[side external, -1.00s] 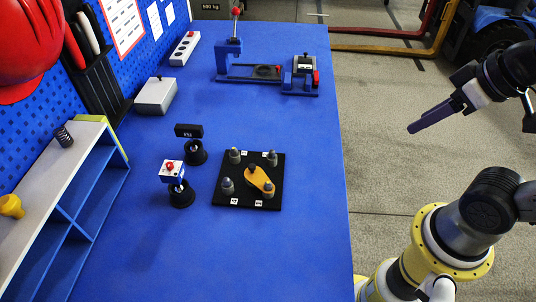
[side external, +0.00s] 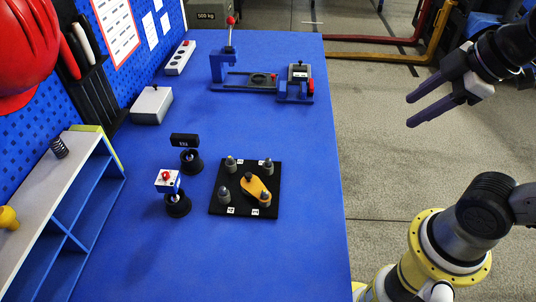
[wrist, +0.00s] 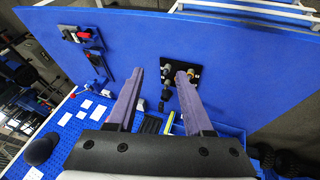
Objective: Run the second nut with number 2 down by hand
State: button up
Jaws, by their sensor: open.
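A black square plate (side external: 244,206) lies on the blue bench and carries several grey nut-like pieces on posts, one near each corner. A yellow-orange lever (side external: 254,188) with a dark knob lies over the plate's middle, reaching the front right post (side external: 265,199). White tags sit along the plate's edges; their numbers are too small to read, so I cannot tell which nut is number 2. My gripper (side external: 411,111) is open and empty, off the bench's right edge and well above the floor. In the wrist view the plate (wrist: 188,66) shows beyond my open fingers (wrist: 160,75).
Two small black-based stands (side external: 178,206) (side external: 191,162) stand left of the plate. A blue clamp fixture (side external: 250,80) and a grey box (side external: 152,105) are farther back. A shelf unit (side external: 60,210) lines the left side. The bench right and front of the plate is clear.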

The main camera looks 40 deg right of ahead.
jog(key=w+a+r+n+g, duration=0.15)
jog(key=w+r+n, duration=0.25)
jog(key=w+n, duration=0.55)
jog(key=n+g, duration=0.4)
jog(key=n, duration=0.7)
send_over(268, 159)
notch_tip(268, 159, down, 16)
notch_tip(268, 159, down, 13)
jog(key=shift+r, duration=0.15)
grip_shut()
